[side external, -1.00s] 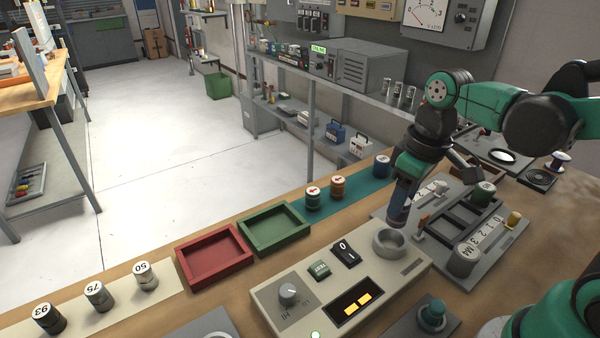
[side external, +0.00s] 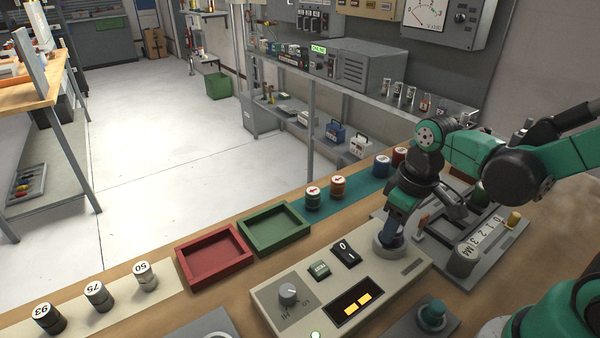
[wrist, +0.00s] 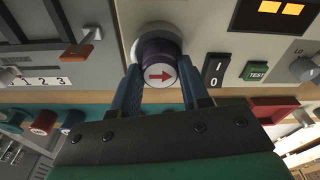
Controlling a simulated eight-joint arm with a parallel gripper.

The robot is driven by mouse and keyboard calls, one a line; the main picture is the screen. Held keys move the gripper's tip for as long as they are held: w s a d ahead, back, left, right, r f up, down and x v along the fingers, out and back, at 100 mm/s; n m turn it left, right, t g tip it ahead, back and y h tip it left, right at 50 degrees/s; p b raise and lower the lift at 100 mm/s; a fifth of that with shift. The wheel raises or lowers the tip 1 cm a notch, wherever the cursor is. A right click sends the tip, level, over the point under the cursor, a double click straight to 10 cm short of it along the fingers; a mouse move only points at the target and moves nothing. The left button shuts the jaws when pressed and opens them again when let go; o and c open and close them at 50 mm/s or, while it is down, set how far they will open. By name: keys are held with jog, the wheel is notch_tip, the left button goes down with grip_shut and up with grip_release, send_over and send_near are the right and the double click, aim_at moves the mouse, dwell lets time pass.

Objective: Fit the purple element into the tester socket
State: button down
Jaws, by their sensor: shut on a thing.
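The purple element (wrist: 156,48) has a white cap with a red arrow. My gripper (wrist: 158,82) is shut on it, one blue finger on each side. The grey tester socket (wrist: 140,36) shows around and behind the element in the wrist view. In the side view my gripper (side external: 391,230) points down at the socket (side external: 377,251) on the beige tester (side external: 385,278), with its fingertips at the rim. The element is mostly hidden there by the fingers. I cannot tell how deep it sits in the socket.
A black switch (side external: 347,254) and green test button (side external: 319,270) are on the tester left of the socket. A grey rack (side external: 484,262) stands close on the right. Green (side external: 270,247) and red (side external: 222,273) trays lie to the left. Several spools stand behind on the teal strip.

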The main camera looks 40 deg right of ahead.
aim_at(379, 240)
jog(key=shift+c, duration=2.1)
grip_release()
jog(key=shift+f, duration=0.1)
notch_tip(379, 240, up, 12)
jog(key=s, duration=0.1)
jog(key=f+t, duration=0.1)
jog(key=w+f+m+t, duration=0.1)
jog(key=a+f+t, duration=0.1)
jog(key=t, duration=0.1)
jog(key=shift+w+f+m, duration=0.2)
jog(key=shift+w+m, duration=0.1)
jog(key=shift+w, duration=0.05)
jog(key=shift+w+a+f+m+t, duration=0.25)
jog(key=shift+w+f+m+t, duration=0.1)
jog(key=shift+t, duration=0.55)
